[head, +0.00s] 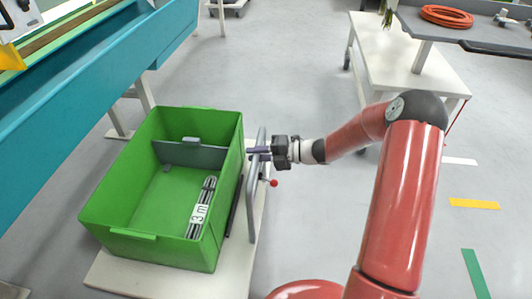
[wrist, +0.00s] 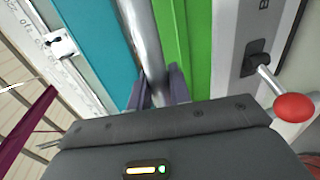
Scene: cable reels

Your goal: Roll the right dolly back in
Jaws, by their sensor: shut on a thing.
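The dolly (head: 130,280) is a low pale platform in the lower left of the head view, with a grey tubular handle (head: 252,210) upright along its right side. A green crate (head: 120,234) sits on it. My gripper (head: 260,151) is at the upper part of the handle and shut on it. In the wrist view the gripper's fingers (wrist: 161,88) close around the handle tube (wrist: 144,40). A lever with a red knob (head: 273,183) is beside the handle; the knob also shows in the wrist view (wrist: 294,107).
A teal bench (head: 90,85) runs along the left, its legs close to the crate. A white table (head: 395,50) stands at the upper right, with an orange coil (head: 446,16) on the grey top beside it. Grey floor is open behind the crate. Floor marks lie at right.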

